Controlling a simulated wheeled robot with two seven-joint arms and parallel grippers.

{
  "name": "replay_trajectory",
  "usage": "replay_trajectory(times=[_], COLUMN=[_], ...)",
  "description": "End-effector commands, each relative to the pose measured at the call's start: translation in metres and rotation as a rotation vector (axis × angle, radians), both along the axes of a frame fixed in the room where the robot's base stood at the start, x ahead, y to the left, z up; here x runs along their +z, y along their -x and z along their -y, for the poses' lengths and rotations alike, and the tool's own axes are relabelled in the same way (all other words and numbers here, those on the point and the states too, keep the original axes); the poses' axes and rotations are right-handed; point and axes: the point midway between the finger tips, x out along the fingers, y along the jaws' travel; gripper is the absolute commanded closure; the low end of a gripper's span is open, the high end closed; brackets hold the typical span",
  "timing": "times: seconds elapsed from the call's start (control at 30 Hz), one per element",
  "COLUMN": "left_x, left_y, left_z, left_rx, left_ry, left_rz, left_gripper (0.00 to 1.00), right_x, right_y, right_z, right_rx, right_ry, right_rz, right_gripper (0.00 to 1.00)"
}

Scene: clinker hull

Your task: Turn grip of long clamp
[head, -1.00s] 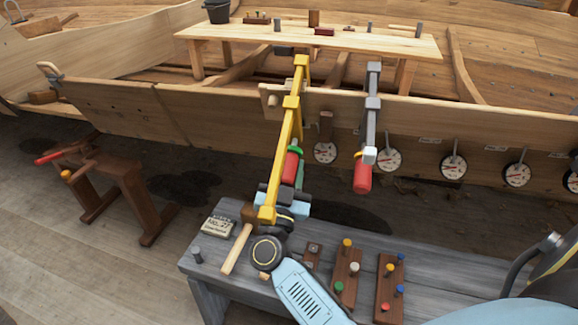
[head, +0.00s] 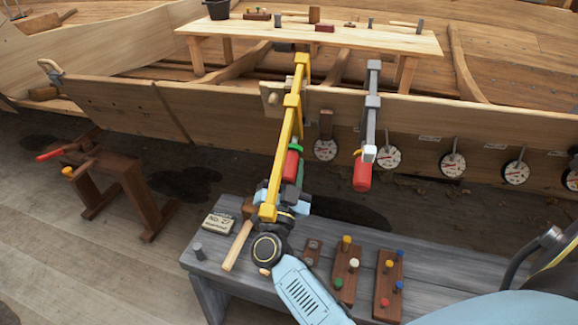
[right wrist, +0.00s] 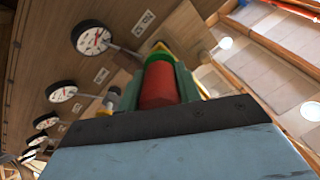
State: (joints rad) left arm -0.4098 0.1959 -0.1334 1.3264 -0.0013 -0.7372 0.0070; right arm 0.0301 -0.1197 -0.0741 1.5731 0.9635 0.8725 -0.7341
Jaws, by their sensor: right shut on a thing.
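The long yellow clamp (head: 286,135) hangs on the plank edge and slants down toward the bench. Its red grip (head: 291,163) with a green collar (head: 296,149) sits beside the bar near its lower end. My right gripper (head: 295,172) is shut on this grip from below. In the right wrist view the red grip (right wrist: 158,85) stands between my two green-grey fingers, with the green collar (right wrist: 159,57) above it. The fingers partly hide the grip in the head view. My left gripper is not in view.
A shorter grey clamp (head: 371,115) with a red grip hangs to the right. Several dials (head: 453,164) line the plank. The grey bench (head: 225,262) below holds a mallet (head: 237,246) and peg boards (head: 389,285). A brown sawhorse (head: 125,185) stands at left.

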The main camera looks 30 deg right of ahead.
Motion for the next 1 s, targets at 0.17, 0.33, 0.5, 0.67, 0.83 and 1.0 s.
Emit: replay_trajectory(times=[0.17, 0.33, 0.5, 0.67, 0.83, 1.0], left_x=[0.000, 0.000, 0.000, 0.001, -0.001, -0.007], left_y=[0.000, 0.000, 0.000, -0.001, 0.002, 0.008], left_z=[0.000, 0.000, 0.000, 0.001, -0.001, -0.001], left_rx=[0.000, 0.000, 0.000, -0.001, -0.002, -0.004], left_ry=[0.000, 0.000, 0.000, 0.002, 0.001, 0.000], left_rz=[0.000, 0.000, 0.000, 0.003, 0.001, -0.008], left_gripper=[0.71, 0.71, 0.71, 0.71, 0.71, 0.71], right_x=[-0.001, 0.000, -0.001, -0.007, -0.021, -0.036], right_y=[0.000, 0.000, 0.001, 0.011, 0.035, 0.061], right_z=[-0.001, 0.000, -0.001, -0.010, -0.033, -0.057], right_rx=[0.001, 0.000, 0.000, 0.000, 0.001, 0.000], right_ry=[0.000, 0.000, 0.000, -0.001, -0.002, -0.002], right_rz=[-0.002, -0.001, -0.001, -0.003, -0.006, -0.006], right_gripper=[0.51, 0.44, 0.44, 0.44, 0.44, 0.44])
